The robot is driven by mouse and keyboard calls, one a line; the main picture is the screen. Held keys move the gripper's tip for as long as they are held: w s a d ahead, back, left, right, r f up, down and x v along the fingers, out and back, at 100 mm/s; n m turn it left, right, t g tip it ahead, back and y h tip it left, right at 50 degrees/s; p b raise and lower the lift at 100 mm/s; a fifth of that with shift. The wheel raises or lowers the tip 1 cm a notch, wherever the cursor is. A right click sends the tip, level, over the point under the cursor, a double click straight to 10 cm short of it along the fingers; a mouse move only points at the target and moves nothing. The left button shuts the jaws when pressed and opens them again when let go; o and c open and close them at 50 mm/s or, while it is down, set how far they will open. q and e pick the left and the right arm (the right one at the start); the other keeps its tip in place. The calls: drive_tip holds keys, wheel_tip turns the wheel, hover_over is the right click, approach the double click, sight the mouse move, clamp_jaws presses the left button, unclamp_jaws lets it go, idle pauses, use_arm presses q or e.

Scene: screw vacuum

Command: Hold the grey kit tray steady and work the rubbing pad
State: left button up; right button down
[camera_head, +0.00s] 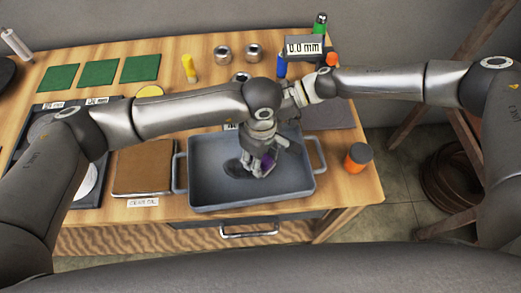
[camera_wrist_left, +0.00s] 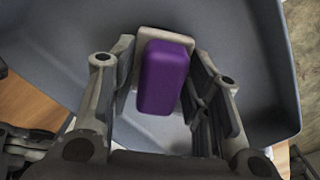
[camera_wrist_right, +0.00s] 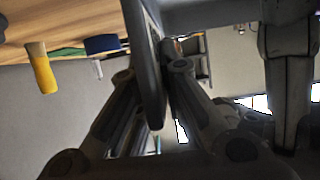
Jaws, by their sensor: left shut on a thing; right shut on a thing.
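The grey kit tray (camera_head: 215,190) sits flat on the front of the wooden workbench, a handle at each end. My left gripper (camera_wrist_left: 158,62) is shut on the rubbing pad, a purple block (camera_wrist_left: 163,78) with a light grey base; the pad is inside the tray, and whether it touches the floor is unclear. The purple also shows in the head view (camera_head: 267,161). A dark patch marks the tray floor left of the pad. My right gripper (camera_wrist_right: 152,72) is shut on a grey wall that looks like the tray's; in the head view my left wrist partly hides its hold.
An orange jar (camera_head: 357,160) stands close right of the tray. A brown board (camera_head: 145,170) lies at its left. Behind are green pads (camera_head: 98,72), a yellow bottle (camera_head: 189,68), metal cylinders (camera_head: 222,54) and a 0.0 mm display (camera_head: 304,48).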

sight(238, 169)
use_arm(q)
drive_tip(key=shift+a+f, duration=0.4)
drive_tip(key=shift+a, duration=0.3)
drive_tip(key=shift+c, duration=0.3)
drive_tip(key=shift+s+a, duration=0.2)
drive_tip(key=shift+a, duration=2.05)
drive_tip(key=shift+w+d, duration=0.2)
drive_tip(key=shift+d, duration=2.9)
drive_tip(key=shift+a+r, duration=0.15)
drive_tip(key=shift+r, duration=3.9)
